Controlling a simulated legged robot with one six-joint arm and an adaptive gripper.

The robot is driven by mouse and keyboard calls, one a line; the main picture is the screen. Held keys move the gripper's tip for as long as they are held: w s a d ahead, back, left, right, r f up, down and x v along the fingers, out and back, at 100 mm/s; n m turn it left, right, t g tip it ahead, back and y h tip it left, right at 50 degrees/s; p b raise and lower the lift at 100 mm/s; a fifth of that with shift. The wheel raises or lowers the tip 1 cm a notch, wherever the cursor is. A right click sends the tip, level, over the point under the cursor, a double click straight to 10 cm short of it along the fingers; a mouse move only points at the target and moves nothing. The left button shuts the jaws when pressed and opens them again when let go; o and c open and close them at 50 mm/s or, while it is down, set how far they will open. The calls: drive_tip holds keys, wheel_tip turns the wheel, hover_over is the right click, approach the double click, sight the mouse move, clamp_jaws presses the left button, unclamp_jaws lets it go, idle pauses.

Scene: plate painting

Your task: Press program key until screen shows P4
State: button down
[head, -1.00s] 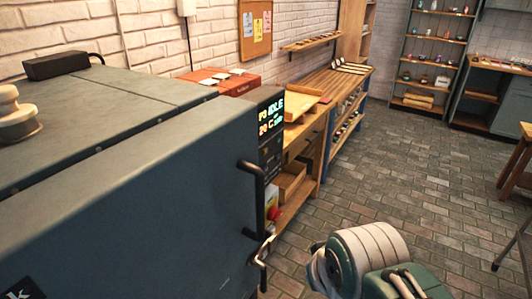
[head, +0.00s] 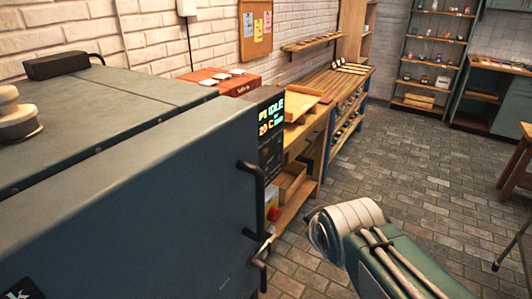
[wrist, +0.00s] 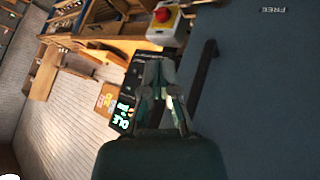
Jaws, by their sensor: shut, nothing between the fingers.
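The kiln's control panel (head: 271,150) is on the right edge of the blue-grey kiln (head: 150,170). Its lit screen (head: 271,115) shows a P with a digit too small to read surely, "IDLE", and "20 C" below. In the wrist view the screen (wrist: 122,115) appears turned sideways, left of my gripper. My gripper (wrist: 160,66) is shut and empty, its fingertips in front of the dark key panel (wrist: 132,78). The fingers hide part of the panel, so the program key cannot be made out, nor whether they touch it.
A red stop button (head: 274,213) on a yellow base sits below the panel. A wooden workbench (head: 340,85) stands beyond. The brick floor is open at right.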

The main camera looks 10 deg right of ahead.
sight(265, 152)
drive_tip(key=w+d+n+t, duration=0.2)
drive_tip(key=w+n+t, duration=0.1)
drive_tip(key=w+n, duration=0.7)
drive_tip(key=w+d+n+t+y, duration=0.1)
drive_tip(key=w+d+n+t, duration=0.2)
drive_tip(key=w+n, duration=0.6)
drive_tip(key=shift+w+d+r+n+t, duration=0.15)
drive_tip(key=shift+w+n+t, duration=0.25)
drive_tip(key=shift+w+t, duration=0.3)
drive_tip(key=shift+w+a, duration=3.05)
drive_tip(key=shift+a, duration=0.15)
drive_tip(key=shift+w+a+r, duration=0.1)
drive_tip(key=shift+w+a, duration=0.1)
drive_tip(key=shift+w, duration=0.05)
